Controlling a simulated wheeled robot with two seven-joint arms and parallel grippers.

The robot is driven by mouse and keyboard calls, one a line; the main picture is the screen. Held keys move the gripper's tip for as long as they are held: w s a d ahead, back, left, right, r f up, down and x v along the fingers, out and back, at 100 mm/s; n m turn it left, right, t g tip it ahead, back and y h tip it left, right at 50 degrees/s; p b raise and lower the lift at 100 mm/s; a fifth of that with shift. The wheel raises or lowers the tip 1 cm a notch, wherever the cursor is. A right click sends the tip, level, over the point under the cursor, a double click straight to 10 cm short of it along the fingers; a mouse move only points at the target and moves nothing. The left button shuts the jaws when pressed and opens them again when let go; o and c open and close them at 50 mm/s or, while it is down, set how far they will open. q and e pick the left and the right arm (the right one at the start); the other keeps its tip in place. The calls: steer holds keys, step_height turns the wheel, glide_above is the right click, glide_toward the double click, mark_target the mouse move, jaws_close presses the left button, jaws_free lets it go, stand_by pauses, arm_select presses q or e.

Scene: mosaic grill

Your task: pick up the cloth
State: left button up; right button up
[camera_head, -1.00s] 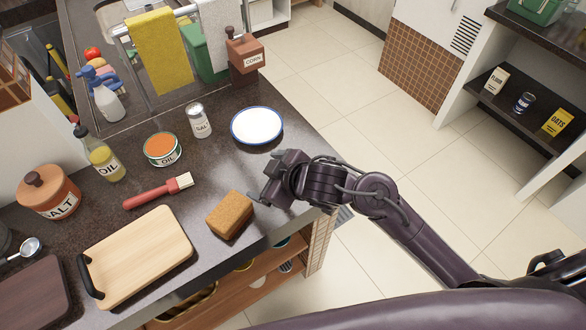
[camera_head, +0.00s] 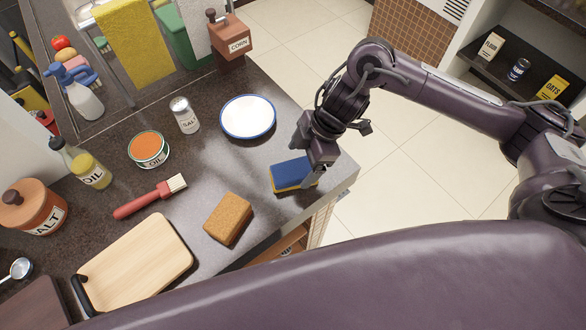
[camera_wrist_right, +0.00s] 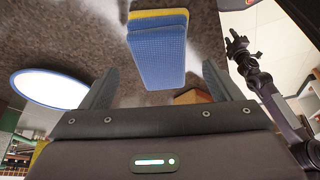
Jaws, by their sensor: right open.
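A blue and yellow layered pad (camera_head: 287,176), likely the cloth, lies flat near the counter's right edge. My right gripper (camera_head: 312,170) is above its right end, pointing down. In the right wrist view the pad (camera_wrist_right: 158,55) lies ahead between the spread fingers of my right gripper (camera_wrist_right: 160,72), with nothing held. Whether a finger touches it I cannot tell. A yellow towel (camera_head: 133,45) and a pale towel (camera_head: 210,25) hang at the back rail.
A white plate with blue rim (camera_head: 248,117) is behind the pad. A brown block (camera_head: 228,218) sits to its left front. A brush (camera_head: 150,197), cutting board (camera_head: 135,262), orange tin (camera_head: 149,149) and shaker (camera_head: 184,114) are further left. The counter edge is close at right.

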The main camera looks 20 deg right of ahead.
mark_target(295, 169)
steer(key=p+x, duration=0.1)
steer(key=x, duration=0.2)
steer(key=shift+s+a+f, duration=0.1)
steer(key=shift+a+f, duration=0.15)
steer(key=shift+a, duration=0.1)
steer(key=shift+a+f, duration=0.15)
steer(key=shift+f, duration=0.25)
arm_select(q)
steer(key=shift+w+r, duration=0.75)
steer(key=shift+r, duration=0.05)
steer(key=shift+s, duration=0.1)
arm_select(e)
steer(key=shift+f, duration=0.1)
steer(key=shift+c, duration=0.5)
steer(key=c, duration=1.1)
arm_select(q)
steer(key=shift+s, duration=0.1)
arm_select(e)
steer(key=shift+o, duration=0.2)
